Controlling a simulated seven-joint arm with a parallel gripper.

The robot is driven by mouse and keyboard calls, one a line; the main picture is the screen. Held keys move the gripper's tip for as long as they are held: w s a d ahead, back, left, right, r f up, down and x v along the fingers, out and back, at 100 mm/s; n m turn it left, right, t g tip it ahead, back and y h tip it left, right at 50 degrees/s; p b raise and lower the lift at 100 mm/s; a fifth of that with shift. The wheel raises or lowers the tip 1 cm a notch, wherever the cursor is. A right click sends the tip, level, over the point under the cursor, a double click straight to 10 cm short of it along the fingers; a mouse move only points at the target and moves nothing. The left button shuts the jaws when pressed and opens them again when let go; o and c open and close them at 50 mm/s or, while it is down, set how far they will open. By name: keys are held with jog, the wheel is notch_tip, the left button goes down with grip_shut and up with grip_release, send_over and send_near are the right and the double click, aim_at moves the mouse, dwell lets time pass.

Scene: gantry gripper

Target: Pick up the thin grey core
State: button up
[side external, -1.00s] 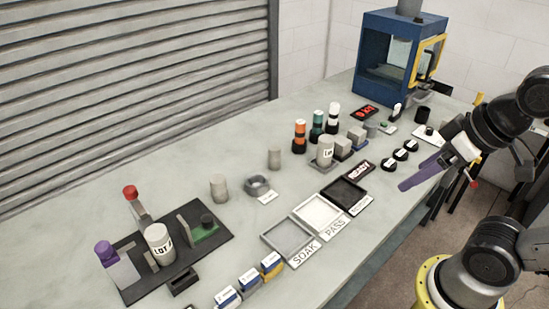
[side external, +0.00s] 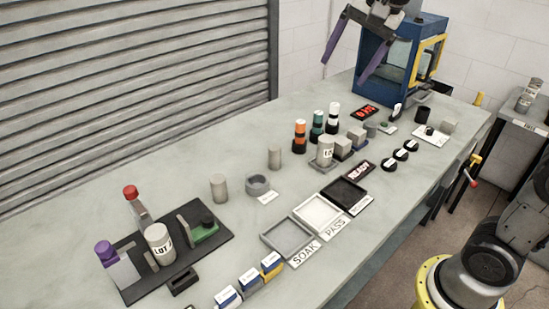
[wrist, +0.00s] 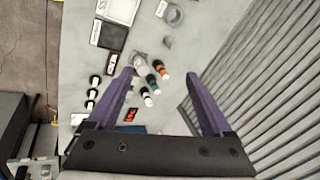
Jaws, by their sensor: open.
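Two plain grey cylinders stand upright on the bench in the side view. The slimmer one, which looks like the thin grey core (side external: 274,157), stands behind the round grey ring holder; a wider grey core (side external: 219,188) stands to its left. In the wrist view a small blurred grey shape, likely the thin core (wrist: 168,41), lies beyond my fingertips. My gripper (side external: 343,72) is open and empty, high above the bench near the blue machine. Its two purple fingers also show wide apart in the wrist view (wrist: 159,73).
Orange, green and white-topped bottles (side external: 317,124) and a labelled grey can (side external: 324,151) stand right of the thin core. The ring holder (side external: 257,185) is close in front. A blue machine (side external: 374,65) stands at the back right. Bench behind the thin core is clear.

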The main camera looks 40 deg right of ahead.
jog(key=w+d+f+m+g, duration=0.1)
jog(key=w+f+m, duration=0.2)
jog(key=w, duration=0.8)
jog(key=m+g, duration=0.2)
jog(key=g, duration=0.1)
send_over(274, 158)
jog(key=d, duration=0.1)
notch_tip(274, 158, down, 17)
jog(key=shift+g, duration=0.3)
jog(key=f, duration=0.9)
jog(key=w+f, duration=0.1)
jog(key=f, duration=0.3)
jog(key=shift+d+f, duration=0.25)
jog(key=shift+f, duration=0.05)
jog(key=shift+w+f, duration=0.2)
jog(key=shift+f, duration=2.8)
jog(key=shift+r, duration=0.1)
grip_shut()
